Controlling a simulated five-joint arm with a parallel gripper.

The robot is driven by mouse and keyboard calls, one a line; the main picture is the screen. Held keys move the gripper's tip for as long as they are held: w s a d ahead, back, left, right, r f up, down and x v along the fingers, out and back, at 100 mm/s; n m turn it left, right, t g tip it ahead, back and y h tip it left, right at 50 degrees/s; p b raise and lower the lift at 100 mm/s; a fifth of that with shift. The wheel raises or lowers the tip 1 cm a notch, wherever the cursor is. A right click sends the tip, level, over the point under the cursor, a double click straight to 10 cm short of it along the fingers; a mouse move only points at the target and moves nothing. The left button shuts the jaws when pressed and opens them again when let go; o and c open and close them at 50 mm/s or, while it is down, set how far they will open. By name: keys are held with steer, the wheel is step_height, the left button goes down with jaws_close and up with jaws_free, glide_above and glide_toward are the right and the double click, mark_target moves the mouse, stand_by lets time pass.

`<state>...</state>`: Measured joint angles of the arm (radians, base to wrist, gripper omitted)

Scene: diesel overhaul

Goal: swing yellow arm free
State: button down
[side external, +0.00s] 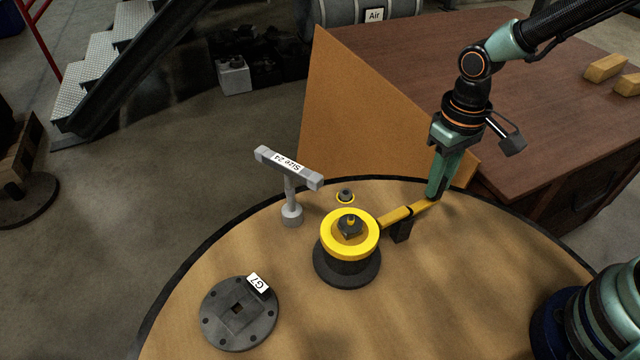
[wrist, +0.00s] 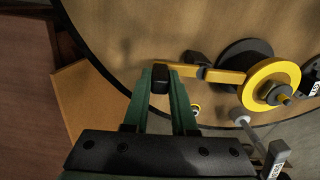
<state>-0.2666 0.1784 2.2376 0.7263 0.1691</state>
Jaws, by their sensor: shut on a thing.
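The yellow arm (side external: 398,215) reaches right from a yellow ring (side external: 330,245) on a round black base (side external: 347,272). The fingers hide part of that end. A small black block (side external: 401,231) stands beside the arm, near its middle; I cannot tell whether they touch.
A grey T-handled tool marked "Size 24" (side external: 290,190) stands behind the ring. A small yellow-rimmed dark piece (side external: 345,196) lies near it. A dark plate tagged "G7" (side external: 238,314) lies front left. An orange-brown panel (side external: 370,125) rises behind the round table. The table's front middle is clear.

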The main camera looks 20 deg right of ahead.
steer(key=shift+w+a+n, duration=0.4)
steer(key=shift+w+n, duration=0.35)
steer(key=shift+n, duration=0.7)
steer(key=shift+w+a+n, duration=0.35)
steer(key=shift+w+n, duration=0.35)
steer(key=shift+n, duration=0.8)
steer(key=shift+w+a+n, duration=0.4)
steer(key=shift+w+n, duration=0.35)
steer(key=shift+n, duration=0.7)
steer(key=shift+a, duration=0.1)
steer(key=c, duration=0.7)
jaws_free()
steer(key=shift+r, duration=0.1)
step_height(320, 180, up, 12)
